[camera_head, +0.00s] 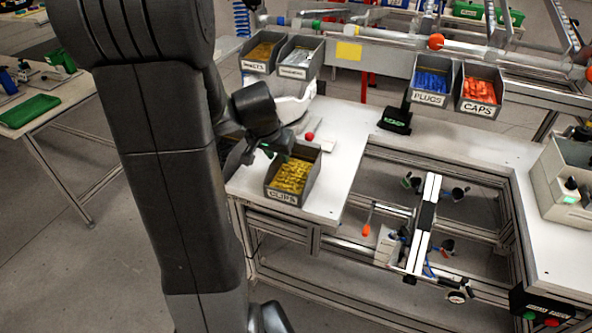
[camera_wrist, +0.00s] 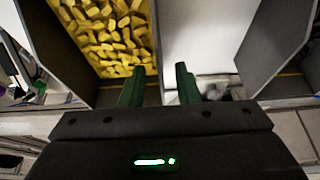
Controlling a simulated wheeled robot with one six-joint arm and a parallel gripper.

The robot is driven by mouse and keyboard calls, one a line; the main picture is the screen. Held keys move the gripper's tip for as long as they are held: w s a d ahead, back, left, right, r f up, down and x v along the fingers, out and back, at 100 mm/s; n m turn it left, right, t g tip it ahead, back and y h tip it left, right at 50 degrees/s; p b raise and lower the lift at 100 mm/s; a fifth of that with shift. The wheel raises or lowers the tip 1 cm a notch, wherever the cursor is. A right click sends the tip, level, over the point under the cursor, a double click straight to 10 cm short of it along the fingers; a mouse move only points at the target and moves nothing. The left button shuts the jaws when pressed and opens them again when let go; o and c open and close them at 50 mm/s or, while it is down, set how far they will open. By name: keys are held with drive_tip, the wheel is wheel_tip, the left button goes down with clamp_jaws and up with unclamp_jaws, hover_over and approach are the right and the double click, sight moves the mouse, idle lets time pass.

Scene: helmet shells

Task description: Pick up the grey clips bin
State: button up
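The grey clips bin (camera_head: 313,178) stands on the white table's left part in the head view, labelled CLIPS and filled with yellow clips (camera_head: 291,177). My gripper (camera_head: 277,154) is at the bin's upper left back rim, partly hidden by my dark arm. In the wrist view my gripper (camera_wrist: 160,86) shows two green fingers, apart, with a gap between them. Yellow clips (camera_wrist: 110,38) lie beyond the left finger and a pale surface beyond the right one. A thin edge runs between the fingers; I cannot tell whether they touch it.
A red ball-like knob (camera_head: 310,136) is just behind the bin. Bins of blue plugs (camera_head: 431,83) and orange caps (camera_head: 479,90) hang on the back rail, with two more grey bins at the back left. Bare white table (camera_head: 345,130) lies right of the bin.

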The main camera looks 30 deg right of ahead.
sight(283, 168)
drive_tip(key=shift+x, duration=2.05)
drive_tip(key=shift+a, duration=0.1)
drive_tip(key=shift+c, duration=0.4)
clamp_jaws()
